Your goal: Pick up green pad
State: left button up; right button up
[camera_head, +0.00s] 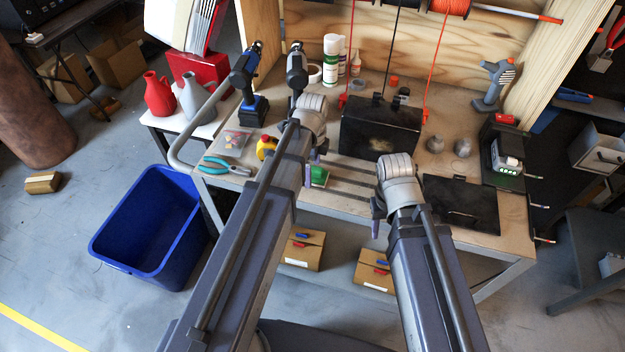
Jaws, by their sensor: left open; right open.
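A small green pad (320,177) lies on the workbench near its front edge, partly hidden by my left arm. My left gripper (312,165) is mostly hidden behind its own arm. Its purple-grey fingertips show just above and to the left of the pad, open, and I cannot tell whether they touch it. My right gripper (375,226) is near the bench's front edge, to the right of the pad and apart from it. It is open, and little of its fingers shows.
A black box (380,128) stands behind the pad, and a black plate (461,203) lies at the right. Pliers (226,166), a yellow item (266,147) and a drill (250,90) are at the left. A blue bin (152,226) stands on the floor.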

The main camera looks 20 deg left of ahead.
aim_at(313, 168)
pick_arm(q)
jog(key=shift+f, duration=0.15)
jog(key=c, duration=1.4)
notch_tip(313, 168, up, 10)
jog(key=p, duration=1)
jog(key=o, duration=0.8)
jog(key=c, duration=0.6)
